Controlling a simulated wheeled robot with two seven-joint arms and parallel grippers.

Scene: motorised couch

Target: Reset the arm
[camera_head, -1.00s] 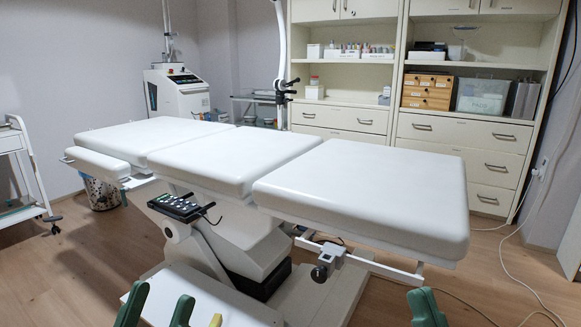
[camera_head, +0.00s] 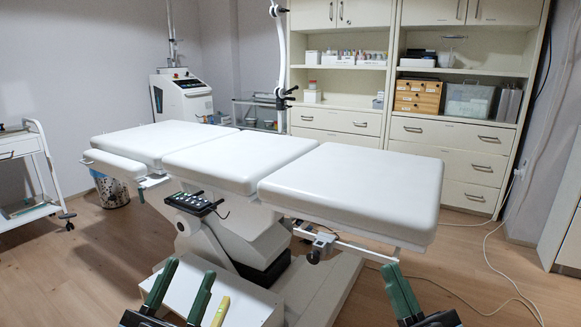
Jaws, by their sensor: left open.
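My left gripper (camera_head: 189,274) comes up from the bottom edge, left of centre. Its two dark green fingers stand apart with nothing between them. They show in front of the white base of the couch (camera_head: 350,180). My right gripper (camera_head: 398,290) is at the bottom edge, right of centre. Only one green finger shows clearly, so I cannot tell whether it is open. The couch has a flat white top in three padded sections. A black control pad (camera_head: 193,203) with several buttons hangs on its near side.
A white cart (camera_head: 35,165) stands at the left. Cabinets with shelves (camera_head: 455,130) line the back wall. A cable (camera_head: 500,268) lies on the wooden floor at right. A yellow strip (camera_head: 221,311) shows beside my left gripper.

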